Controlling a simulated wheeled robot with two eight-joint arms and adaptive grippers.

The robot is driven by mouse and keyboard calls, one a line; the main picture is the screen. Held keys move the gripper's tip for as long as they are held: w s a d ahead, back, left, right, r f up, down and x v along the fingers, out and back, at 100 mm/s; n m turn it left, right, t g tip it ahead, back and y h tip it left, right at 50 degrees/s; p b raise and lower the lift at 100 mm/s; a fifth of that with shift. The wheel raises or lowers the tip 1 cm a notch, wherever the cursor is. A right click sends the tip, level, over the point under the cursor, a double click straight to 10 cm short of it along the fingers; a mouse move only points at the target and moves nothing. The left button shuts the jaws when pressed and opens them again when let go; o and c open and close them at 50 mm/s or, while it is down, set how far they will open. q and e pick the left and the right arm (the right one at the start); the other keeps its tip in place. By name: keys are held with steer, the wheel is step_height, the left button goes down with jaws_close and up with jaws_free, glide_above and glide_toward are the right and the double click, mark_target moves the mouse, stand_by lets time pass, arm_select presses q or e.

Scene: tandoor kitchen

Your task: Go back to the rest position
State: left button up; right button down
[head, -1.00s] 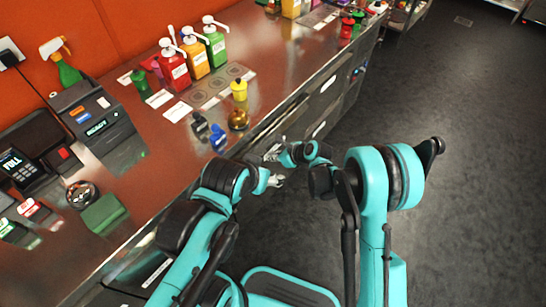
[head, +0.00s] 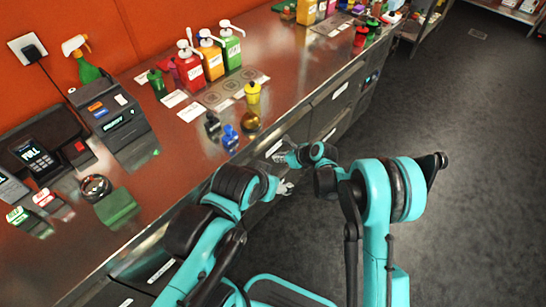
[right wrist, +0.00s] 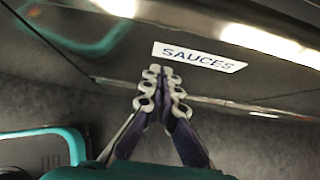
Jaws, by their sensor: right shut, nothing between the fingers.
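My right gripper (head: 276,151) is at the front of the counter, in front of the drawer faces. In the right wrist view its fingers (right wrist: 161,74) are pressed together with nothing between them. A white "SAUCES" label (right wrist: 198,56) on a dark drawer front shows just beyond the fingertips. My left gripper (head: 286,188) shows small at the end of the left arm, just below the right one and beside the counter edge. Its fingers are too small to read. No object shows in either gripper.
The steel counter (head: 185,150) holds red (head: 190,66), orange (head: 210,55) and green (head: 230,48) pump bottles, a till printer (head: 112,115), a brass dome (head: 250,122) and a blue stamp-like item (head: 230,137). The dark floor (head: 480,190) at right is clear.

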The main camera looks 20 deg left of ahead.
arm_select(q)
steer(key=r+p, duration=0.4)
steer(key=shift+s+d, duration=0.2)
steer(key=shift+s, duration=0.05)
arm_select(e)
steer(key=v, duration=1.1)
steer(key=shift+d+f, duration=0.25)
steer(key=shift+f, duration=0.05)
steer(key=shift+r, duration=0.1)
steer(key=s+d+r+n+t+h, duration=0.1)
steer(key=s+d+r+n+h, duration=0.1)
steer(key=d+r+n, duration=0.45)
steer(key=s+d+r+n+t+h, duration=0.25)
steer(key=d+r, duration=0.55)
steer(key=d, duration=0.4)
steer(key=s+d+r+n+h, duration=0.3)
steer(key=s+d+n, duration=0.9)
steer(key=s+d, duration=0.4)
steer(key=shift+d+r+n+t+h, duration=0.2)
steer(key=shift+d+n+t+h, duration=0.1)
steer(key=shift+d+t+h, duration=0.2)
